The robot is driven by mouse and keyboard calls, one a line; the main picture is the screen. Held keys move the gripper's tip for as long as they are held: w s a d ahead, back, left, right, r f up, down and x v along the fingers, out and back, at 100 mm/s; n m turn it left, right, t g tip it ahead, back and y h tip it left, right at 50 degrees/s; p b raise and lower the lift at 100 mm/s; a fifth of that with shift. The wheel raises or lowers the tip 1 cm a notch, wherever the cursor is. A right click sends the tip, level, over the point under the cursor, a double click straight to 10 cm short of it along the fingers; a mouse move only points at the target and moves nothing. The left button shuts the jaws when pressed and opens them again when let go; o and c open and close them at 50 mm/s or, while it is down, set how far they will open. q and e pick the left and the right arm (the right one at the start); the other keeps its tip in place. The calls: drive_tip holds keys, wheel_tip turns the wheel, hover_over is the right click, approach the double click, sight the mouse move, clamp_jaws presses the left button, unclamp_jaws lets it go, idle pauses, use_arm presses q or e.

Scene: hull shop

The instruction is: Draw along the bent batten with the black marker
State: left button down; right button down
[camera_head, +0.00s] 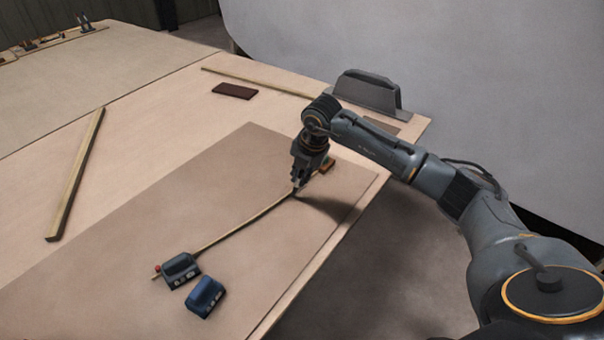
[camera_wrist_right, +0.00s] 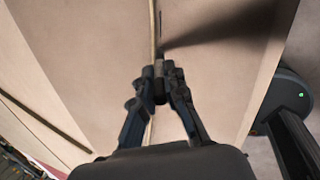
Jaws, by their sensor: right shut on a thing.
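The bent batten (camera_head: 235,232) is a thin wooden strip curving across a brown board (camera_head: 110,268). In the right wrist view the batten (camera_wrist_right: 153,25) runs up the picture past the fingers. My right gripper (camera_head: 297,182) points down over the batten's far part. Its fingers (camera_wrist_right: 159,82) are shut on the black marker (camera_head: 295,191), which is mostly hidden by them. The marker's tip is at or just above the board beside the batten; contact cannot be told. A short dark streak shows beside the batten in the wrist view; I cannot tell what it is. My left gripper is not in view.
A dark grey weight (camera_head: 181,267) sits at the batten's near end, by a small red knob (camera_head: 157,267). A blue weight (camera_head: 206,296) is beside it. A loose wooden strip (camera_head: 77,172), a dark red block (camera_head: 235,91) and a grey holder (camera_head: 366,92) lie farther off.

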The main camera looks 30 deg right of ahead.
drive_tip(key=shift+s+a, duration=0.2)
drive_tip(key=shift+a, duration=0.45)
drive_tip(key=shift+a, duration=0.1)
drive_tip(key=shift+s+a, duration=0.15)
drive_tip(key=shift+a, duration=0.35)
drive_tip(key=shift+a+p, duration=0.1)
drive_tip(key=shift+p, duration=0.2)
drive_tip(key=shift+s+a, duration=0.15)
drive_tip(key=shift+a, duration=0.35)
drive_tip(key=shift+a, duration=0.1)
drive_tip(key=shift+s+a, duration=0.2)
drive_tip(key=shift+a, duration=0.35)
